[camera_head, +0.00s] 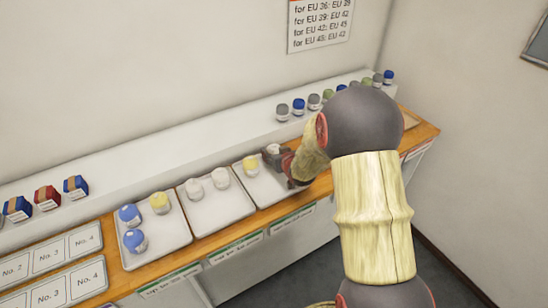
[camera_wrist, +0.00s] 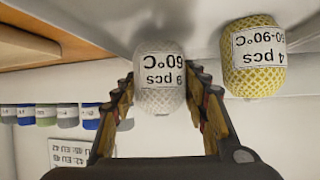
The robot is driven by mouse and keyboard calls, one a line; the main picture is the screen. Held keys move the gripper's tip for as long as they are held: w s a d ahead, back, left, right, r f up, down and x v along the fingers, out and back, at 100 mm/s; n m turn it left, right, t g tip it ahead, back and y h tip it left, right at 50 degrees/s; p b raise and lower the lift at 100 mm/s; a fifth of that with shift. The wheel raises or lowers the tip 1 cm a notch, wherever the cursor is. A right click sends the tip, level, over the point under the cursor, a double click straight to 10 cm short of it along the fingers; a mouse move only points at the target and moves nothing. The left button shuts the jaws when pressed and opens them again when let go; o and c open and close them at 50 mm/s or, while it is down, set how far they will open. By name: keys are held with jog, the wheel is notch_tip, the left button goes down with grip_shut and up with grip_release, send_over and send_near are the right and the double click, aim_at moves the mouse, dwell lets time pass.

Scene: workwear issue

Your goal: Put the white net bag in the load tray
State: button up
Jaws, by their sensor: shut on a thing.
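My gripper (camera_wrist: 160,95) is shut on a white net bag (camera_wrist: 160,98) with a label reading "9 pcs 60°C", upside down in the wrist view. In the head view my gripper (camera_head: 275,155) is at the right-hand tray (camera_head: 268,190), and a bit of the white bag (camera_head: 273,148) shows at its fingers. A yellow net bag (camera_wrist: 253,62) labelled "4 pcs 60-90°C" is close beside the held bag; it also stands in that tray in the head view (camera_head: 251,166). I cannot tell whether the held bag touches the tray. No tray is readably marked as the load tray.
The middle tray (camera_head: 212,215) holds two white bags. The left tray (camera_head: 150,255) holds two blue bags and a yellow one. Several small bags (camera_head: 314,102) stand on the ledge behind. Blue and red packs (camera_head: 47,198) are at left, near number cards (camera_head: 50,255).

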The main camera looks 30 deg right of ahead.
jog(key=shift+f, duration=0.55)
jog(key=shift+f, duration=0.15)
jog(key=o, duration=1.2)
